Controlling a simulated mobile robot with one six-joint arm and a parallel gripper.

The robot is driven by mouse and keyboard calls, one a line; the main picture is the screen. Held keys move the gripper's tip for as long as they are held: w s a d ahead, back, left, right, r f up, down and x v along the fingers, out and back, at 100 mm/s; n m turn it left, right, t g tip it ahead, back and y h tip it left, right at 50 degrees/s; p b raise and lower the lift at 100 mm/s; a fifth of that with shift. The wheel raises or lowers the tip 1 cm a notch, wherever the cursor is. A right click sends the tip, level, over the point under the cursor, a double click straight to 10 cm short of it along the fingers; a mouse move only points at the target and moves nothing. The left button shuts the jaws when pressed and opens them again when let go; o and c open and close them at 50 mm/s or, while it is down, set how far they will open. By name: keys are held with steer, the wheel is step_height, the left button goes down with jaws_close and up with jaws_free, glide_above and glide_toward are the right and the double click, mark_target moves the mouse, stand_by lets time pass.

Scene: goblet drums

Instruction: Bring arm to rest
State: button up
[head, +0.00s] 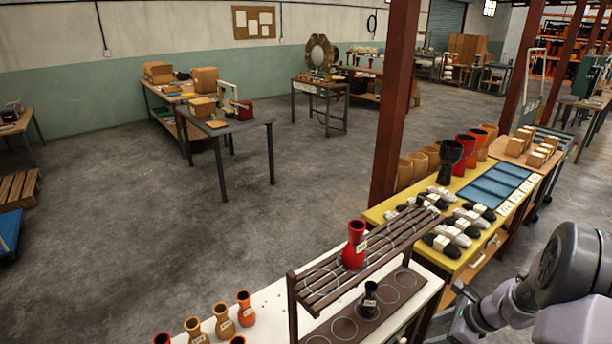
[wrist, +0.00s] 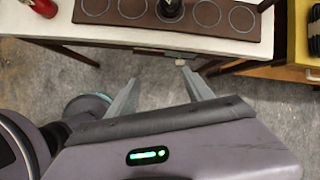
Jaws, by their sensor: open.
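My gripper (wrist: 165,88) shows in the wrist view with its two fingers spread apart and nothing between them. It hangs over the grey floor, in front of the white workbench's near edge. In the head view part of my arm shows at the lower right; the gripper's fingers cannot be made out there. A red goblet drum (head: 354,246) stands on the dark slatted rack (head: 322,282). A black goblet drum (head: 369,300) stands on the brown ringed board (head: 341,328) below, and its base shows in the wrist view (wrist: 171,8).
The white workbench (head: 272,298) holds several tan, orange and red drums at its left. A yellow bench (head: 376,215) with blue trays and dark, white-tagged items stands beyond. A red-brown post (head: 393,110) rises behind the rack. Open floor (head: 130,240) lies to the left.

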steer(key=s+a+r+n+b, duration=0.1)
steer(key=s+a+r+n, duration=0.2)
steer(key=a+r+n, duration=0.35)
steer(key=s+a+r+n+b, duration=0.1)
steer(key=s+a+r+n, duration=0.15)
steer(key=a+r, duration=0.75)
steer(key=s+a+r+n, duration=0.2)
steer(key=s+n, duration=0.1)
steer(key=s, duration=0.3)
steer(key=s+a+r+n+t+h+b, duration=0.1)
steer(key=s+a+r+n, duration=0.1)
steer(key=s, duration=0.4)
steer(key=s+a+r+n, duration=0.3)
steer(key=s+n, duration=0.3)
steer(key=shift+s+r+h, duration=0.25)
steer(key=shift+s+h, duration=0.15)
